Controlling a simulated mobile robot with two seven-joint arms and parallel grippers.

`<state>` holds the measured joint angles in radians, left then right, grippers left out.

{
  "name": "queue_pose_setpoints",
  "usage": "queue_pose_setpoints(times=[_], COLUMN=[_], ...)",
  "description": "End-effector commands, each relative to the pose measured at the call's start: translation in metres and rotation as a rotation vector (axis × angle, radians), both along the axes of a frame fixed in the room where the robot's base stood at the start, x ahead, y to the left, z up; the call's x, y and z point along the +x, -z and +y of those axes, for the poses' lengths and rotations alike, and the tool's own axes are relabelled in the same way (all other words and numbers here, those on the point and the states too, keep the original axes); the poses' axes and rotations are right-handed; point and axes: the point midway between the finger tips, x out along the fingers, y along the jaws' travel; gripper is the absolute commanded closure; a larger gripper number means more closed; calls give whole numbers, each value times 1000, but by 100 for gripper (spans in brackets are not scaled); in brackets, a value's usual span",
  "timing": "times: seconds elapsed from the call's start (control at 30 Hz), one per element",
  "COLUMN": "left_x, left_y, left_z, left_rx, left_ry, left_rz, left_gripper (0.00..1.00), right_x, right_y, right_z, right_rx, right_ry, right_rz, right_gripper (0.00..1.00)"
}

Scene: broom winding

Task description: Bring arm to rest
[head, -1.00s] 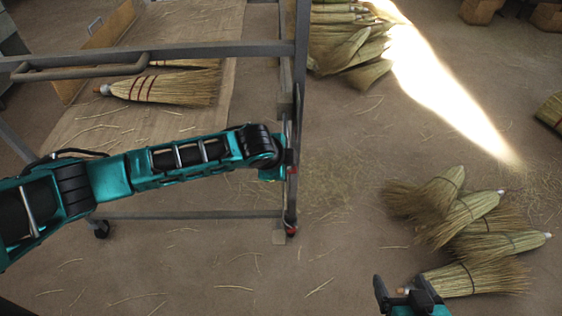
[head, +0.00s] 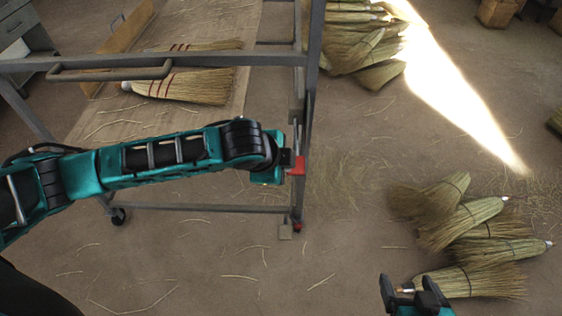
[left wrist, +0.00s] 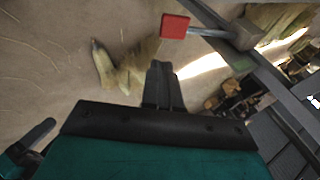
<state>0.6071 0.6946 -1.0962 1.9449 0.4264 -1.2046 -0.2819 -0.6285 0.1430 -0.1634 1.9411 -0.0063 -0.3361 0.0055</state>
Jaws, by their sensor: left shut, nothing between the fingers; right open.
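My left arm reaches in from the left across a grey metal frame (head: 310,120). Its gripper (head: 287,158) is small and dark at the arm's end, close to a red block (head: 298,166) by the frame's post. In the left wrist view, the shut left gripper (left wrist: 162,80) holds nothing, and the red block (left wrist: 175,27) on a short rod is beyond its tip. I cannot tell whether they touch. My right gripper (head: 408,287) is open at the bottom right, by the stub end of the lowest broom (head: 470,282); that end shows between its fingers.
A pile of brooms (head: 450,215) lies on the floor at right, another pile (head: 350,45) at the top. Two brooms lie on a board (head: 150,120) behind the frame. A grey cabinet (head: 20,40) stands top left. Straw-littered floor lies open at bottom centre.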

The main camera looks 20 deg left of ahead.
Motion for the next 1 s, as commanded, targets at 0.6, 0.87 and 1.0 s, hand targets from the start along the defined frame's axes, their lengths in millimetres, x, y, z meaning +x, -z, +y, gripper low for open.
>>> queue_pose_setpoints(times=[0.6, 0.87, 1.0], left_x=[-5, -14, -26], left_y=[-5, 3, 13], left_z=[1, -23, -53], left_rx=[0, -116, -329], left_ry=[0, -19, -92], left_rz=[0, 2, -3], left_gripper=[100, 100, 100], right_x=[3, 3, 3], right_y=[-1, -1, -1], right_z=[0, 0, 0], right_rx=[-1, -1, 0], right_ry=[1, 1, 2], right_rz=[-6, -5, -5], right_gripper=[16, 16, 16])
